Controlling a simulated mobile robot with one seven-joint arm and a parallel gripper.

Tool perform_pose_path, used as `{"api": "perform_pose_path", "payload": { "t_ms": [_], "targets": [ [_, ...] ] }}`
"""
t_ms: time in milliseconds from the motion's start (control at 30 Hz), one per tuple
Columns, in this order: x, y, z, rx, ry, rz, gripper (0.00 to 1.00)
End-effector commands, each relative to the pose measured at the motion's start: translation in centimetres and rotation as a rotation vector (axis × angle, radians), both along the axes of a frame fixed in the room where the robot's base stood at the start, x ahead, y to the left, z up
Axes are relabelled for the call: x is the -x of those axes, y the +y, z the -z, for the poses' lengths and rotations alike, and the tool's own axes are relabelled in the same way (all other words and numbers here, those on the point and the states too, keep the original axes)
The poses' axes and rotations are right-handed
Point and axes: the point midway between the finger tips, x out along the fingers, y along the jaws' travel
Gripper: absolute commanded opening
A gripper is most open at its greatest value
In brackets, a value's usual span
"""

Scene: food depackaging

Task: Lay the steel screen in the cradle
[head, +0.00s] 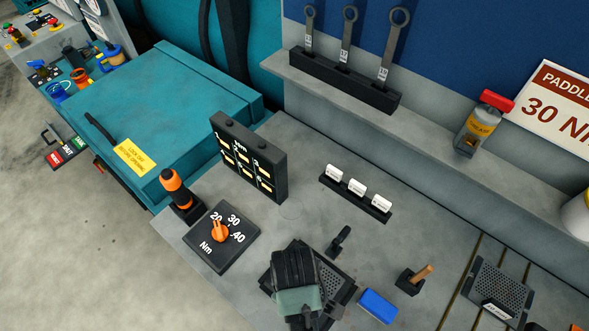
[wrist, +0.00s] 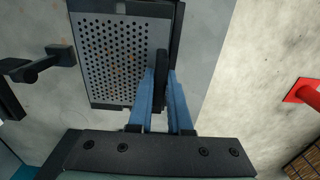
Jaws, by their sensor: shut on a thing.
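The steel screen (wrist: 115,48) is a grey perforated plate that fills the upper left of the wrist view. It also shows in the head view (head: 333,284), partly covered by my gripper. A dark frame, seemingly the cradle (head: 346,297), shows around and under it. My gripper (wrist: 165,95) has blue fingers shut on a dark upright grip at the screen's edge. In the head view my gripper (head: 297,285) is over the left part of the frame. I cannot tell whether the screen rests fully in the frame or is just above it.
A blue block (head: 378,306) lies just right of the frame, and a black knob-like stand (head: 339,241) is behind it. A wooden-handled tool (head: 415,280) and another perforated plate (head: 500,290) are further right. The torque dial (head: 221,237) stands left.

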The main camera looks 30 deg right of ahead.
Motion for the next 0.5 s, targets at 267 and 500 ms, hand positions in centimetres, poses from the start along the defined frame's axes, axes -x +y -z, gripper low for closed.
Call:
{"api": "perform_pose_path", "payload": {
  "t_ms": [267,500],
  "targets": [
    [0.0,0.0,2.9,0.0,0.0,0.0,0.0],
    [0.0,0.0,2.9,0.001,-0.001,0.0,0.0]
  ]
}}
